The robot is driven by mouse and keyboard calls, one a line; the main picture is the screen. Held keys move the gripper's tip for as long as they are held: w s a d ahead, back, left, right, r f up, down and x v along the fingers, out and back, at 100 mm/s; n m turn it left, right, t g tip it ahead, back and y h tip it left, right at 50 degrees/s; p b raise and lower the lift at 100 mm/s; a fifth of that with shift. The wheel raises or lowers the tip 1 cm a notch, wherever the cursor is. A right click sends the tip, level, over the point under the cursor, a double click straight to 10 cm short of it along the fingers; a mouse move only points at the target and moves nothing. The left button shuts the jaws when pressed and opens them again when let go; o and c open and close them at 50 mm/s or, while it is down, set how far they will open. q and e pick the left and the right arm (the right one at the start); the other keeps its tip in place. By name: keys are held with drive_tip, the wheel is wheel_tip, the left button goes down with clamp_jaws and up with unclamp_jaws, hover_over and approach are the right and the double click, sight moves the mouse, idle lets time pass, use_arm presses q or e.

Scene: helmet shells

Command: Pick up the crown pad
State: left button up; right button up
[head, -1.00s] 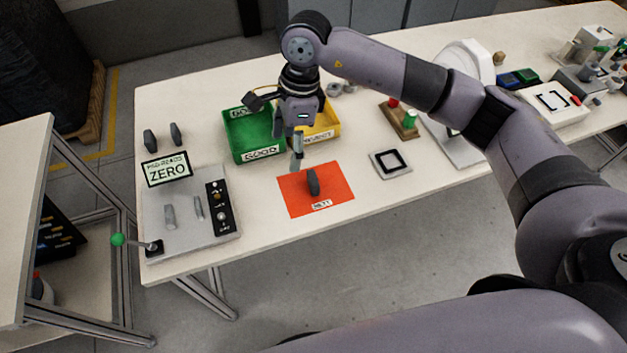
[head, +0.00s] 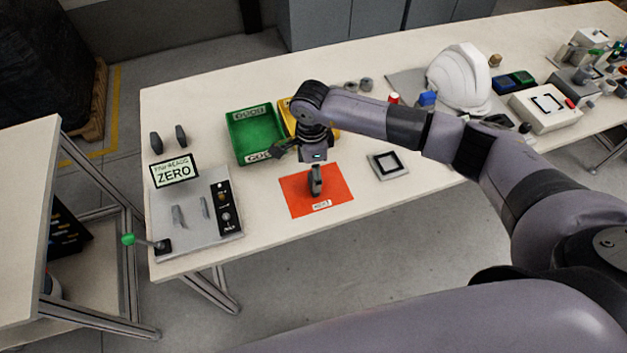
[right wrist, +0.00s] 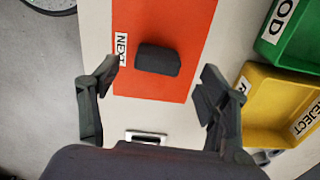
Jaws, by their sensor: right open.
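The dark grey crown pad (head: 316,187) stands on the orange mat (head: 336,201) marked NEXT. In the right wrist view the pad (right wrist: 158,60) lies ahead of my right gripper (right wrist: 159,72), near the line between its fingertips. My right gripper (head: 316,168) is open and empty, with one finger on each side in the wrist view. In the head view it is low over the mat and partly covers the pad. I cannot tell the exact height gap. My left gripper is not in view.
Green (head: 257,133) and yellow (head: 331,139) bins stand behind the mat. A grey fixture plate (head: 190,235) with a ZERO display (head: 173,171) is at left; two dark pads (head: 156,142) stand behind it. A black-framed square (head: 388,165) and white helmet (head: 460,80) are at right.

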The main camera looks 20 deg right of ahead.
drive_tip(key=f+p, duration=0.1)
drive_tip(key=f, duration=0.2)
drive_tip(key=shift+s+d+f+p, duration=0.15)
drive_tip(key=shift+d+f+p, duration=0.05)
drive_tip(key=shift+f+p, duration=0.15)
drive_tip(key=shift+f, duration=0.55)
drive_tip(key=shift+c, duration=0.5)
drive_tip(key=c, duration=0.8)
